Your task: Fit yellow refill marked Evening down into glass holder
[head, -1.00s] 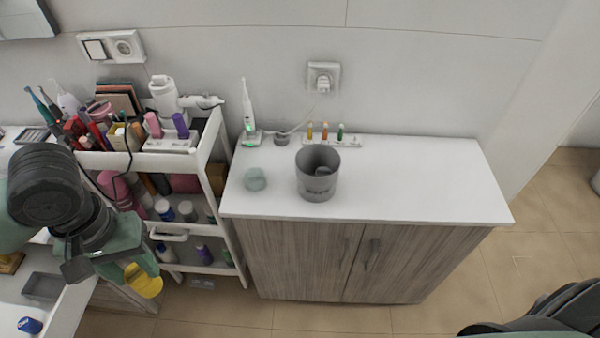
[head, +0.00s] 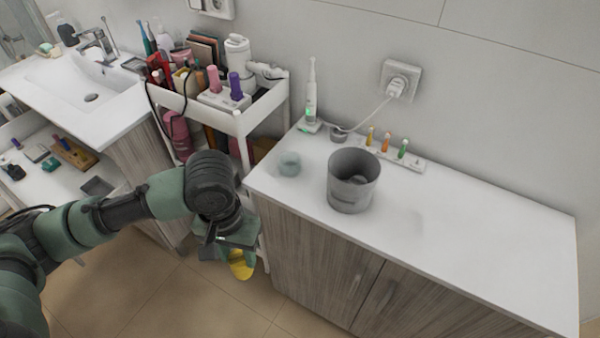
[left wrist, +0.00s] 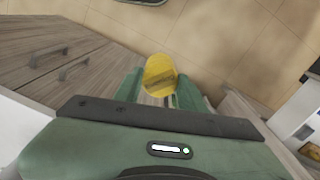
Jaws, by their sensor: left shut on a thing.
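My left gripper (head: 238,250) is shut on a yellow refill (head: 241,267) and holds it in the air in front of the cabinet's left end, below the top's level. In the left wrist view the round yellow refill (left wrist: 159,72) sits between the two green fingers; no marking is readable on it. A small pale green glass holder (head: 289,164) stands upright on the white cabinet top, up and right of the gripper. The inside of the holder is hard to make out. My right gripper is not in view.
A grey bin (head: 352,190) stands on the white cabinet top (head: 480,225) right of the glass holder. Behind are a toothbrush on a charger (head: 310,100) and a rack of small bottles (head: 400,155). A loaded cart (head: 240,118) stands left. The top's right part is clear.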

